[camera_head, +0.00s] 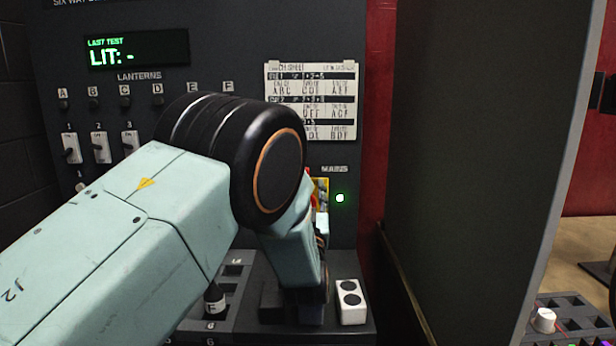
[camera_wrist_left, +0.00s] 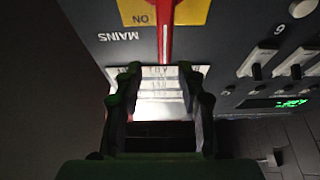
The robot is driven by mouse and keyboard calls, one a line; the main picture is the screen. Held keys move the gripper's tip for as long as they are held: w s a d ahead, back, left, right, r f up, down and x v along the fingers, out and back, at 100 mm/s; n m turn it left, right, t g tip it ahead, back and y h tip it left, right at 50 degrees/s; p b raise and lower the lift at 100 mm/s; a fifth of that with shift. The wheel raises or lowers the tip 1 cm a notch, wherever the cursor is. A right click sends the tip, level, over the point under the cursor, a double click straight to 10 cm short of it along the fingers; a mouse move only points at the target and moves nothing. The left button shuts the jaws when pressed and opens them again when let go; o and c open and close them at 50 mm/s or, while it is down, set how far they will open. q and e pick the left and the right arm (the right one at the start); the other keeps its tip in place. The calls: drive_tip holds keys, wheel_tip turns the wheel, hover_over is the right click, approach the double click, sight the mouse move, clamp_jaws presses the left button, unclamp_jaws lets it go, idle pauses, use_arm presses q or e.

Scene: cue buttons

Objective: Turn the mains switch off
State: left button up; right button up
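The mains switch has a red lever (camera_wrist_left: 165,28) on a yellow plate (camera_wrist_left: 193,12) marked ON, which appears upside down in the left wrist view. In the head view, my arm hides most of the switch; only a sliver of the yellow plate (camera_head: 321,188) with some red shows. My right gripper is in neither view.
The dark panel holds a display (camera_head: 138,51) reading LIT: -, small switches (camera_head: 101,147) and a printed card (camera_head: 312,100). A white two-dot block (camera_head: 350,302) sits on the ledge below. A large dark partition (camera_head: 480,150) stands close on the right.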

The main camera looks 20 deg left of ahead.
use_arm(q)
drive_tip(key=w, duration=0.1)
drive_tip(key=w+a, duration=0.1)
drive_tip(key=w, duration=0.1)
drive_tip(key=w+a+r, duration=0.1)
drive_tip(key=shift+w+a+r, duration=0.1)
drive_tip(key=shift+w+a, duration=0.15)
drive_tip(key=shift+w, duration=0.1)
drive_tip(key=shift+w+r, duration=0.15)
drive_tip(key=shift+w, duration=0.15)
drive_tip(key=shift+w+d+r, duration=0.1)
drive_tip(key=shift+d+r, duration=0.2)
drive_tip(key=shift+r, duration=0.1)
drive_tip(key=shift+a+f, duration=0.15)
drive_tip(key=shift+a, duration=0.15)
drive_tip(key=shift+c, duration=0.2)
drive_tip(key=shift+w+f, duration=0.1)
drive_tip(key=shift+c, duration=0.7)
drive_tip(key=shift+d, duration=0.25)
drive_tip(key=c, duration=0.4)
drive_tip(key=shift+a, duration=0.2)
clamp_jaws()
drive_tip(key=shift+r, duration=0.2)
